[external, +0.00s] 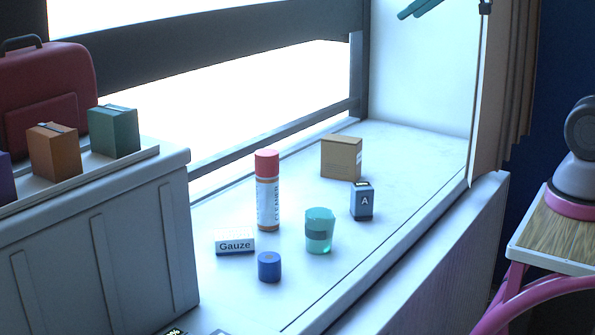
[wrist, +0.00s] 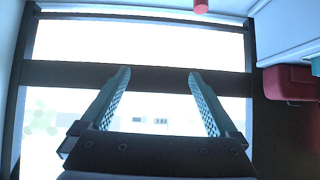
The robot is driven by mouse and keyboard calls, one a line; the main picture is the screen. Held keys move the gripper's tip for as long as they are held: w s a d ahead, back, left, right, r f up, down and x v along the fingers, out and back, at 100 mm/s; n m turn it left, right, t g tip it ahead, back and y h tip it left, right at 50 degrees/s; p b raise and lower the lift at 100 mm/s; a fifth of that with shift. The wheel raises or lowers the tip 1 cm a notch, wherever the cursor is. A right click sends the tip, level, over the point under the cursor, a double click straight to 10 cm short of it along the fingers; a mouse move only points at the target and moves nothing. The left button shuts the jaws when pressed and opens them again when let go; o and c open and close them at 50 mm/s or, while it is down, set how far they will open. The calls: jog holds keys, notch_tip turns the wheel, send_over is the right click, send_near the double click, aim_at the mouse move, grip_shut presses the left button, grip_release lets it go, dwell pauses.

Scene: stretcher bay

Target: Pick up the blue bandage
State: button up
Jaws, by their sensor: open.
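A small blue roll (external: 269,267), which looks like the blue bandage, stands upright on the white ledge (external: 400,225), in front of the other items there. It does not show in the wrist view. My gripper (external: 412,11) shows only as teal fingers at the top edge of the external view, high above the ledge and well apart from the roll. In the wrist view my gripper (wrist: 157,78) has its two fingers spread wide, with nothing between them but the window behind.
A white cabinet (external: 100,250) bounds the left. A pleated curtain (external: 500,90) hangs at right.

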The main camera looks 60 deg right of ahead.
jog(key=w+a+f+n+y, duration=0.1)
jog(key=w+a+n+y, duration=0.2)
jog(key=a, duration=0.6)
jog(key=w+a+f+n+y, duration=0.1)
jog(key=w+a+n+y, duration=0.15)
jog(key=a, duration=0.65)
jog(key=w+a+n+y, duration=0.2)
jog(key=a+n+y, duration=0.2)
jog(key=a, duration=0.5)
send_near(269, 257)
jog(key=shift+d+r+m+g, duration=0.25)
jog(key=shift+d+g, duration=0.05)
jog(key=shift+d, duration=0.05)
jog(key=shift+w+a+f, duration=0.15)
jog(key=shift+a+f, duration=0.1)
jog(key=x, duration=1)
jog(key=shift+w+r, duration=0.1)
jog(key=c, duration=1.5)
jog(key=shift+r, duration=0.1)
